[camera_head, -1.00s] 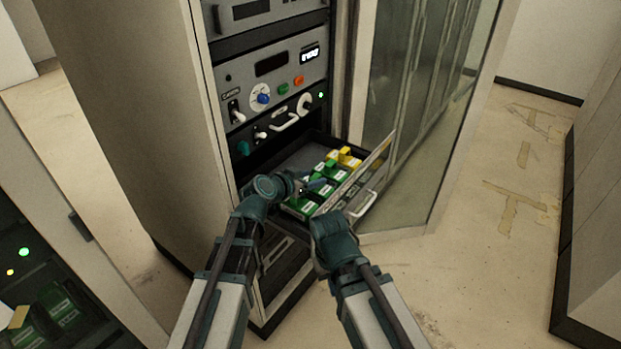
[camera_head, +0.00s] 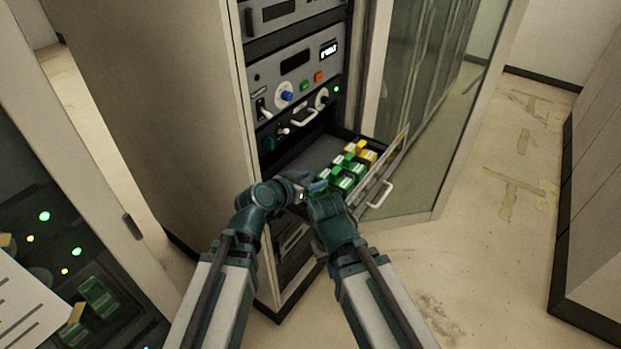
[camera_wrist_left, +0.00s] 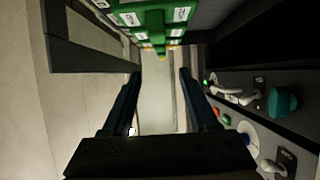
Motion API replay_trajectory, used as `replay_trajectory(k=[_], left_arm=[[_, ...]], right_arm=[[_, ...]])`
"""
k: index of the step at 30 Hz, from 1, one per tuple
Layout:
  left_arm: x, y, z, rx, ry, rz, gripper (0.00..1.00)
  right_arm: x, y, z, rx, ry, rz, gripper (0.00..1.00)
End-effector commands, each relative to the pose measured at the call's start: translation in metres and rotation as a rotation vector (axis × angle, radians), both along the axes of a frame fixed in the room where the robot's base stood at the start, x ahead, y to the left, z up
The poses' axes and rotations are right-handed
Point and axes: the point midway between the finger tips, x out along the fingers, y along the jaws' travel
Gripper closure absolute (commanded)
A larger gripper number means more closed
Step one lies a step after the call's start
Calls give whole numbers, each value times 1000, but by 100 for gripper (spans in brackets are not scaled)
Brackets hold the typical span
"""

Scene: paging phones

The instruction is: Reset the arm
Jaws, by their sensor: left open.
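My left gripper (camera_head: 312,188) is at the near left corner of the open drawer, beside the green blocks. In the left wrist view its two fingers (camera_wrist_left: 160,85) are apart with nothing between them. My right gripper (camera_head: 325,205) is just right of and below the left one; its fingers are hidden by its own wrist. The drawer (camera_head: 318,157) is pulled out of the cabinet and holds several green blocks (camera_head: 345,182) and yellow blocks (camera_head: 367,157). Green blocks (camera_wrist_left: 155,18) also show at the top of the left wrist view.
The cabinet panel (camera_head: 295,72) above the drawer carries knobs, buttons and handles. An open glass door (camera_head: 425,110) stands right of the drawer. Another cabinet with lights and green blocks (camera_head: 98,297) is at left, with a white sheet (camera_head: 18,305) near it. Floor at right is clear.

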Motion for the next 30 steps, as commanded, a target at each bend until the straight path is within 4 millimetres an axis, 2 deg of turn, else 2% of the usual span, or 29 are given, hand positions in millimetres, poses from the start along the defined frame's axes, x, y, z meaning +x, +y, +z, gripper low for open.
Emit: replay_trajectory(k=[14,18,20,24,30], left_arm=[[0,0,0,1,1,0,40],[-6,7,-14,19,72,-3,40],[-14,16,-30,42,162,4,40],[-44,55,-74,122,444,85,40],[-85,113,-110,224,749,276,40]], right_arm=[[0,0,0,0,0,0,100],[0,0,0,0,0,0,100],[0,0,0,0,0,0,100],[0,0,0,0,0,0,100],[0,0,0,0,0,0,100]])
